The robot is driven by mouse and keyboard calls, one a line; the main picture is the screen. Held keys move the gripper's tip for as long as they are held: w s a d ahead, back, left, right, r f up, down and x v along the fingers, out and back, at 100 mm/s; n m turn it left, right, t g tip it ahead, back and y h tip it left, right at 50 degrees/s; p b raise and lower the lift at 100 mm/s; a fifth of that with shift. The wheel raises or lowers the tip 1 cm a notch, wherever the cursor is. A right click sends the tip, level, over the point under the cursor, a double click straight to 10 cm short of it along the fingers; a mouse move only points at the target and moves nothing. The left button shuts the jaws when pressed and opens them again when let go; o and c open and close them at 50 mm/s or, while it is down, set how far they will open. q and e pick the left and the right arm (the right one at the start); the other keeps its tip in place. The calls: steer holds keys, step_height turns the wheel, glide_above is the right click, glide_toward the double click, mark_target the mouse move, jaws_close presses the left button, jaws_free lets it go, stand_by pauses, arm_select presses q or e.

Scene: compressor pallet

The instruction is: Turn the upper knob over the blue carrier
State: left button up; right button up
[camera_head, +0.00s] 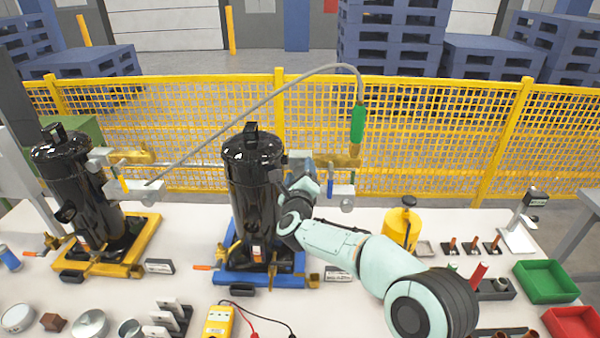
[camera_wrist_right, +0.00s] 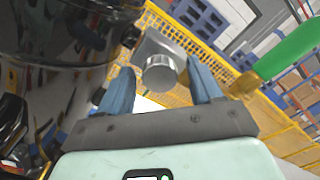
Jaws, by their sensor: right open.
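The blue carrier (camera_head: 238,277) stands mid-table and bears a tall glossy black compressor (camera_head: 252,185). In the right wrist view, a round grey metal knob (camera_wrist_right: 160,73) with a ridged rim sits on a grey block (camera_wrist_right: 165,45). My right gripper (camera_wrist_right: 161,82) is open, with one blue finger on each side of the knob in the picture and gaps on both sides. I cannot tell whether the fingertips reach past its face. In the head view my right gripper (camera_head: 304,188) is beside the compressor's upper right side and hides the knob. My left gripper is out of view.
A second black compressor (camera_head: 78,190) stands on a yellow carrier (camera_head: 135,262) at left. A green-handled hose (camera_head: 357,126) hangs close by at right. A yellow canister (camera_head: 402,226) stands behind my right forearm. A yellow mesh fence (camera_head: 430,140) runs behind the table.

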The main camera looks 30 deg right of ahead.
steer(key=c, duration=1.1)
steer(key=shift+o, duration=0.2)
